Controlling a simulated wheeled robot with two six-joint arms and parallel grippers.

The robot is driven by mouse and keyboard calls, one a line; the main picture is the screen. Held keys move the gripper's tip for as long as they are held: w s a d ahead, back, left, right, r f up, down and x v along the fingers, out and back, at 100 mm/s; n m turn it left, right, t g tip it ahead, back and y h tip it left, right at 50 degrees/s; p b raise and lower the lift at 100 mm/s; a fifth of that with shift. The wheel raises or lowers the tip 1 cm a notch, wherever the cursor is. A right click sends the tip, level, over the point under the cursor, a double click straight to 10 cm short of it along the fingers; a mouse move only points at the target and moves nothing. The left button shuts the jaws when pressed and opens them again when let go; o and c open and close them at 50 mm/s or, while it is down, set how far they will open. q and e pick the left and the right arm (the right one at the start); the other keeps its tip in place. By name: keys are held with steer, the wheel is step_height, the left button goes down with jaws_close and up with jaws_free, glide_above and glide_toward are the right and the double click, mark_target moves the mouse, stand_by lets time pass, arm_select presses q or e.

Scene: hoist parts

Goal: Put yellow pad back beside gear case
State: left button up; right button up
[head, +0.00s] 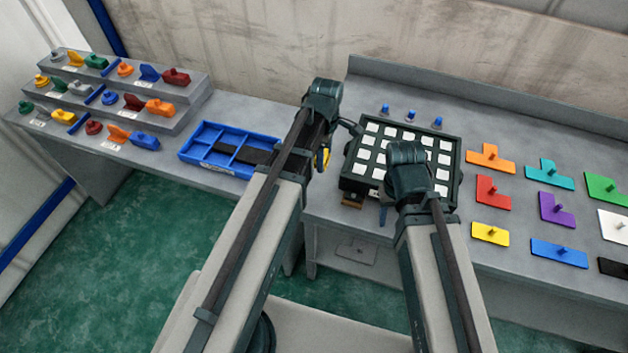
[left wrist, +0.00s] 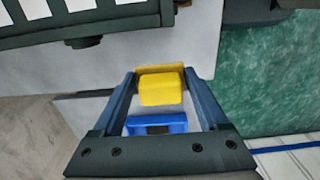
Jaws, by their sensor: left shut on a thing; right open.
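Which part is the gear case I cannot tell; several coloured parts stand on the stepped rack (head: 190,115).
A blue divided tray (head: 190,155) lies on the left bench. A dark panel with white squares (head: 352,165) stands on the right bench, with small blue knobs (head: 411,114) behind it. Flat coloured plates with pegs, such as an orange one (head: 482,157), lie to its right.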

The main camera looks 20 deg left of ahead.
mark_target(323, 183)
arm_select(q)
steer(key=shift+f+b, duration=4.8)
steer(key=shift+f, duration=0.15)
steer(key=shift+f, duration=0.25)
steer(key=o, duration=1.2)
steer(key=shift+r, duration=0.1)
step_height(323, 183, up, 12)
steer(key=p, duration=1.2)
steer(key=shift+r, duration=0.25)
steer(key=shift+f, duration=0.1)
